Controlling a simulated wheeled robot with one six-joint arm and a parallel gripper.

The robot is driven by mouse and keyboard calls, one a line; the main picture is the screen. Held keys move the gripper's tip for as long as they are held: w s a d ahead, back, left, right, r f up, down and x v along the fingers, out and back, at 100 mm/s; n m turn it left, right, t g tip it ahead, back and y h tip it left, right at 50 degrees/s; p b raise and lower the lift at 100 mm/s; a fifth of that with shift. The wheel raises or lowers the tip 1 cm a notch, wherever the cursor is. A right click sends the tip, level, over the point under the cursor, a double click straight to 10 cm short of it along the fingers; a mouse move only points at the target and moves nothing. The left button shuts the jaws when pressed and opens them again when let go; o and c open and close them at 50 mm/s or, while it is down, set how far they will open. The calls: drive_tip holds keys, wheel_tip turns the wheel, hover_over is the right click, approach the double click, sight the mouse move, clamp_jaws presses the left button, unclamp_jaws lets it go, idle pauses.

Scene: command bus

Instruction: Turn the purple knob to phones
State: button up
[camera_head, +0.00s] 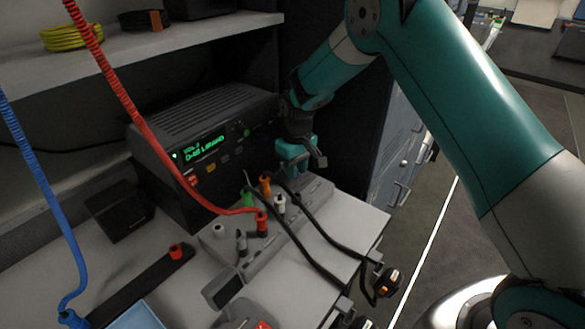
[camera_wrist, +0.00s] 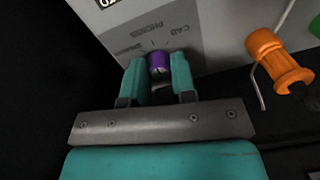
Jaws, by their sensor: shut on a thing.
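The purple knob (camera_wrist: 158,62) sits on a grey panel face (camera_wrist: 195,15) in the wrist view, between the two teal fingers of my gripper (camera_wrist: 156,76). The fingers are shut on it from both sides. Lettering fans around the knob and appears upside down; I read CAB and PHONES, with a third, fainter label to the left. A small pale mark shows on the knob's lower part, but I cannot tell which label it selects. In the head view my gripper (camera_head: 297,158) is at the far end of the grey panel box, and the knob is hidden.
Orange (camera_head: 265,186), green (camera_head: 248,197) and red (camera_head: 262,222) plugs stand on the panel close to my gripper. Black cables (camera_head: 325,270) cross the desk. A dark radio (camera_head: 205,150) with a green display stands behind. Red and blue coiled cords hang at the left.

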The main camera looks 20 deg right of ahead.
drive_tip(key=shift+s+f, duration=0.15)
drive_tip(key=shift+s, duration=0.15)
drive_tip(key=o, duration=0.8)
drive_tip(key=shift+o, duration=0.6)
drive_tip(key=shift+w, duration=0.1)
drive_tip(key=shift+r, duration=0.2)
wheel_tip(320, 180, up, 17)
drive_tip(key=b, duration=0.1)
drive_tip(key=shift+w+d, duration=0.15)
drive_tip(key=shift+d, duration=0.15)
drive_tip(key=shift+r, duration=0.1)
